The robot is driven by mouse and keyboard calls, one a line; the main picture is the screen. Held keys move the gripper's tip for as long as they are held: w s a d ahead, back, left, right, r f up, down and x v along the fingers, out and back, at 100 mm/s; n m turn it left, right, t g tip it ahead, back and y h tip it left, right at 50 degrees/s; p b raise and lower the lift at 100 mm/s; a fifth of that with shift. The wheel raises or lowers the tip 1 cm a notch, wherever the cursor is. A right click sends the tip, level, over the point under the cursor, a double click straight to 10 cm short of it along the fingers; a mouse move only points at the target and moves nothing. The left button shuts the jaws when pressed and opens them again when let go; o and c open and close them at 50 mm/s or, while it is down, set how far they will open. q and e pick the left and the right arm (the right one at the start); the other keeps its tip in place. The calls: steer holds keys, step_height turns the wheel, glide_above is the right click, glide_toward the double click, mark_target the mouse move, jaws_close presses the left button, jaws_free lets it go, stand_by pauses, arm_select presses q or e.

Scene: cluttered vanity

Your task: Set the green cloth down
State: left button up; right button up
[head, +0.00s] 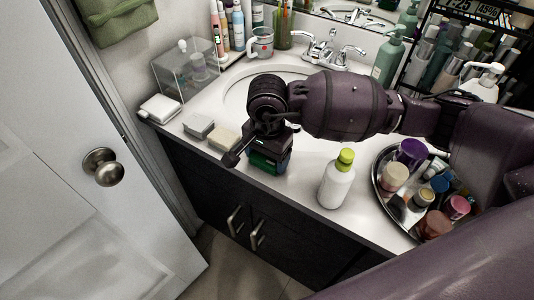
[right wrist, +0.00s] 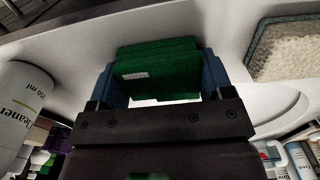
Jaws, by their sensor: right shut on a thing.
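The green cloth (head: 266,160) is a folded block with a small pale label. My right gripper (head: 268,150) is shut on it near the counter's front edge, between the tan sponge-like block and the white bottle. In the right wrist view, the cloth (right wrist: 160,65) sits between the two blue fingers of the gripper (right wrist: 162,78). My right wrist hides part of the cloth from above. I cannot tell whether its underside touches the counter (head: 300,195). My left gripper is not in view.
A white bottle with a lime cap (head: 338,180) stands to the right, beside a round tray (head: 383,195) of jars. A tan block (head: 223,140) and grey block (head: 198,125) lie to the left. The sink (head: 235,95) is behind. A white door (head: 60,220) stands at left.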

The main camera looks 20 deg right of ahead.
steer(key=shift+f, duration=0.1)
steer(key=o, duration=0.9)
steer(key=shift+r, duration=0.35)
step_height(320, 180, up, 12)
steer(key=p, duration=0.1)
steer(key=shift+f, duration=0.15)
